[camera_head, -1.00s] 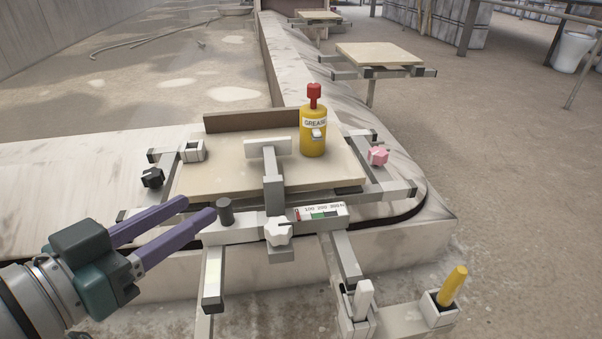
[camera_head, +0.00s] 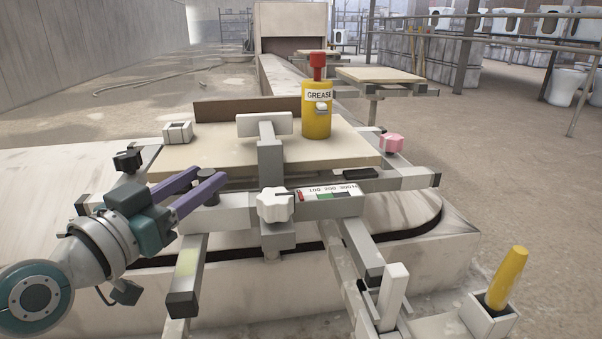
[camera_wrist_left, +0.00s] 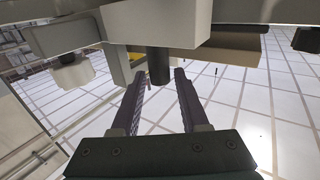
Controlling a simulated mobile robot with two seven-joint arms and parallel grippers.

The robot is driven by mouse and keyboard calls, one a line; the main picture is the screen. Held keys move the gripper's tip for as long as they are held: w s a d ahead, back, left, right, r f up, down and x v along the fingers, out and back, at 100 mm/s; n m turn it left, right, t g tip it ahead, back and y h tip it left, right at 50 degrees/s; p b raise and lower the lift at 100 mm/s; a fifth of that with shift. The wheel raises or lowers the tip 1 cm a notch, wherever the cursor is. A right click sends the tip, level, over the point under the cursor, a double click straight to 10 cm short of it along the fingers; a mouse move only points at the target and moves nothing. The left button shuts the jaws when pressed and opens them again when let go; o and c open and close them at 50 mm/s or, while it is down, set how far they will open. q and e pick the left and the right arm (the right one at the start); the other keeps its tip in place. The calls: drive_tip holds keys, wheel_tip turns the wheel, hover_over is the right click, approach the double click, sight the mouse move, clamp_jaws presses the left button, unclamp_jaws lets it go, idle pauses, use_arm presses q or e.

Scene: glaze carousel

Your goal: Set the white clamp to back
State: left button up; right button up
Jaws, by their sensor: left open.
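The white clamp's lobed knob (camera_head: 275,204) sits on the front of a grey bar assembly, below an upright bar with a pale T-shaped head (camera_head: 264,124). The post is mostly hidden in the head view. My right gripper is not in view.
A yellow grease bottle (camera_head: 317,112) stands on the beige board (camera_head: 345,148). A black knob (camera_head: 128,160) and a pink knob (camera_head: 391,143) flank the board. A white lever (camera_head: 393,291) and a yellow lever (camera_head: 507,278) stand at the lower right.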

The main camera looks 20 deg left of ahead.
use_arm(q)
drive_tip(key=shift+w, duration=1)
clamp_jaws()
idle(0.7)
